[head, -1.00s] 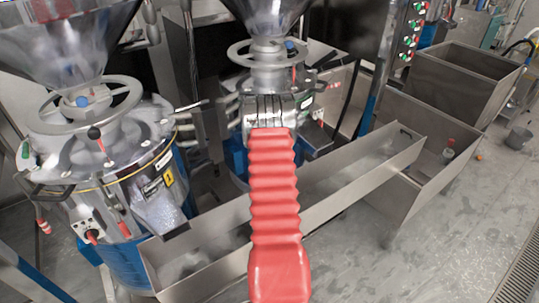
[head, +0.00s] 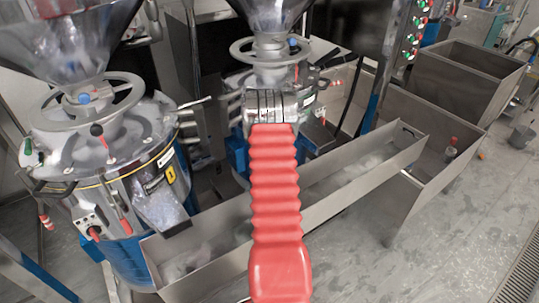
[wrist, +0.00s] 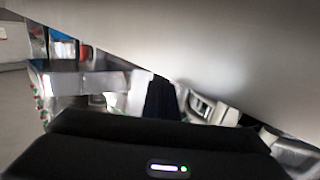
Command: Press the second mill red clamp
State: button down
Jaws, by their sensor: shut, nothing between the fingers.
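The second mill, with a grey handwheel (head: 270,52) and a steel hopper, stands in the middle of the head view. My red bellows-covered arm reaches up in front of it and hides much of its front. A small red part (head: 322,113) shows on the mill's right side; I cannot tell whether it is the red clamp. My gripper (wrist: 162,98) shows in the wrist view as a dark closed shape above its black body. It is shut and empty. A large smooth grey metal surface (wrist: 220,45) fills the upper wrist view close by. No red clamp is visible there.
Another mill (head: 100,150) with red-ended handles stands at the left. A long steel trough (head: 350,170) runs diagonally below the second mill. Steel bins (head: 470,75) stand at the right. The grey floor (head: 430,230) at the lower right is open.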

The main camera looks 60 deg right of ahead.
jog(key=v, duration=0.7)
jog(key=shift+s+a, duration=0.2)
jog(key=shift+a, duration=0.1)
jog(key=w+a+r+n+t+y, duration=0.1)
jog(key=w+a+r+y, duration=0.25)
jog(key=w, duration=0.25)
jog(key=w+a+r+n+y, duration=0.2)
jog(key=w+a+r, duration=0.2)
jog(key=w+r, duration=0.15)
jog(key=w+a+r+n+y, duration=0.15)
jog(key=a+r, duration=0.25)
jog(key=a, duration=0.4)
jog(key=w+a+r+n+y, duration=0.1)
jog(key=w+a+r+y, duration=0.25)
jog(key=a, duration=0.35)
jog(key=s+a+r+n+g+y, duration=0.1)
jog(key=s+a+r, duration=0.2)
jog(key=a, duration=0.4)
jog(key=s+a+r+n+g+y, duration=0.1)
jog(key=s+a+r+n+y, duration=0.2)
jog(key=a, duration=0.4)
jog(key=s+a+r+n+g, duration=0.1)
jog(key=s+a, duration=0.4)
jog(key=s, duration=0.3)
jog(key=s+a+r+g, duration=0.2)
jog(key=s+a, duration=0.3)
jog(key=s, duration=0.3)
jog(key=shift+s+r+n, duration=0.2)
jog(key=shift+r+n, duration=0.1)
jog(key=shift+n, duration=0.05)
